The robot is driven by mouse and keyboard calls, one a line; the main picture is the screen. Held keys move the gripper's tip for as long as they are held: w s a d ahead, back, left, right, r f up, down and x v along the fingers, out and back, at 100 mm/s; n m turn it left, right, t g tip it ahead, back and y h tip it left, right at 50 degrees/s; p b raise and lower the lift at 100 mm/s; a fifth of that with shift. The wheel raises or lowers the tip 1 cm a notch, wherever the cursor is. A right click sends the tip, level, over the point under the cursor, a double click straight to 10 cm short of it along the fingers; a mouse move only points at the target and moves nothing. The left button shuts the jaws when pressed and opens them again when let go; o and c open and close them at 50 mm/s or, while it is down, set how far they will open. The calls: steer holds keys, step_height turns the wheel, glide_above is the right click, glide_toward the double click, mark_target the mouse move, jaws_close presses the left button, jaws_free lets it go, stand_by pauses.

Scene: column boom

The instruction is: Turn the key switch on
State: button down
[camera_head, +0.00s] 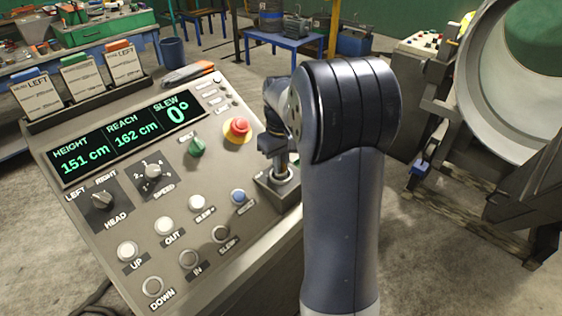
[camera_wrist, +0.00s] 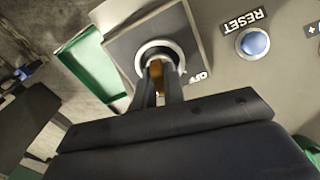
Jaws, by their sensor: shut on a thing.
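The key switch sits on a square dark plate at the right edge of the sloped control panel, in the head view (camera_head: 283,196) beside my arm. In the wrist view its round metal collar (camera_wrist: 181,54) and an "OFF" label beside it show. My gripper (camera_head: 279,168) points down at the switch, and its two fingers (camera_wrist: 157,84) are shut on the key (camera_wrist: 157,72), of which a brass-coloured strip shows between them. The fingers hide most of the key, so I cannot tell which way it is turned.
The panel (camera_head: 128,204) carries a red emergency button (camera_head: 237,130), a green knob (camera_head: 197,147), a blue reset button (camera_head: 238,196) and several white buttons. Its display (camera_head: 122,138) reads height 151, reach 162, slew 0. A large drum (camera_head: 505,80) stands right.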

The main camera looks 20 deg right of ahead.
steer(key=shift+r+m+p, duration=0.1)
steer(key=shift+m+p, duration=0.55)
steer(key=shift+m, duration=1.95)
stand_by(0.3)
steer(key=c, duration=1.5)
jaws_free()
steer(key=shift+o, duration=0.2)
step_height(320, 180, up, 11)
steer(key=shift+f, duration=0.2)
step_height(320, 180, down, 11)
steer(key=shift+r, duration=0.1)
